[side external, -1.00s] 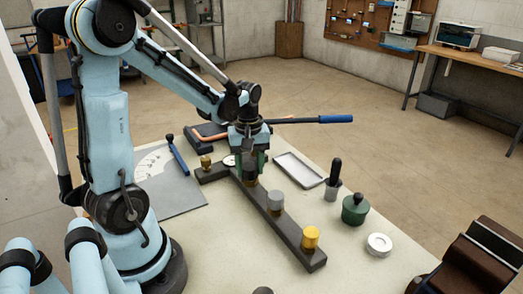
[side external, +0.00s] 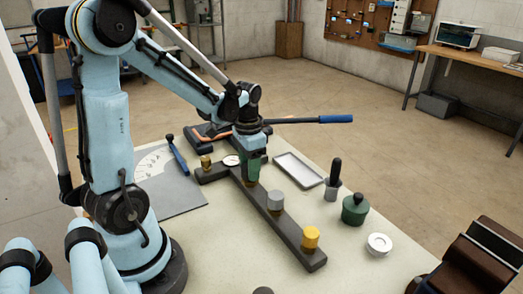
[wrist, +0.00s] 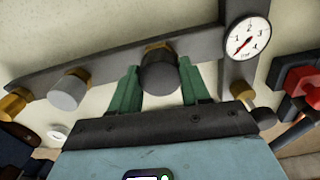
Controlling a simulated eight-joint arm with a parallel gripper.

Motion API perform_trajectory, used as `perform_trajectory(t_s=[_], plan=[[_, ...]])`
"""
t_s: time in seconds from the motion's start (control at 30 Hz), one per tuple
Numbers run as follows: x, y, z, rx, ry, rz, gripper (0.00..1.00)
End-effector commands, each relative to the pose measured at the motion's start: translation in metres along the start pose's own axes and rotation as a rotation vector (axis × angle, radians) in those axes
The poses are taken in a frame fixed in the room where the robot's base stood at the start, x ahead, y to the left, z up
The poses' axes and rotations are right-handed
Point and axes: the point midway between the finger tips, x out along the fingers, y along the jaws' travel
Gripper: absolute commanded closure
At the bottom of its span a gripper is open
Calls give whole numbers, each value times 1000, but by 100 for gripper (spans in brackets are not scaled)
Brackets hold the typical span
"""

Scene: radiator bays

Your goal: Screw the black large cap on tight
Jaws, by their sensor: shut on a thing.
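The black large cap (wrist: 160,72) sits on a brass fitting (wrist: 158,47) on the dark manifold bar. My gripper (side external: 251,180) points down over the bar. Its two green fingers stand on either side of the cap in the wrist view (wrist: 160,82) and are shut on it. In the side view the fingers hide most of the cap, so I cannot tell how far down its thread it sits.
A round gauge (wrist: 247,37) is near the bar's junction. An empty grey tray (side external: 298,170), a green pot (side external: 355,209) and a white disc (side external: 379,245) lie to the right.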

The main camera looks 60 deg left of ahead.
Motion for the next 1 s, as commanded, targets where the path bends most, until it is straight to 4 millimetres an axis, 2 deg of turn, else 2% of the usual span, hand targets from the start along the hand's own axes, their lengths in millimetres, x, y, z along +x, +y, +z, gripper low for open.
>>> perform_trajectory(t_s=[0.8,1.0], plan=[[1,0,0,1057,3,-1,93],[1,0,0,1251,3,-1,92]])
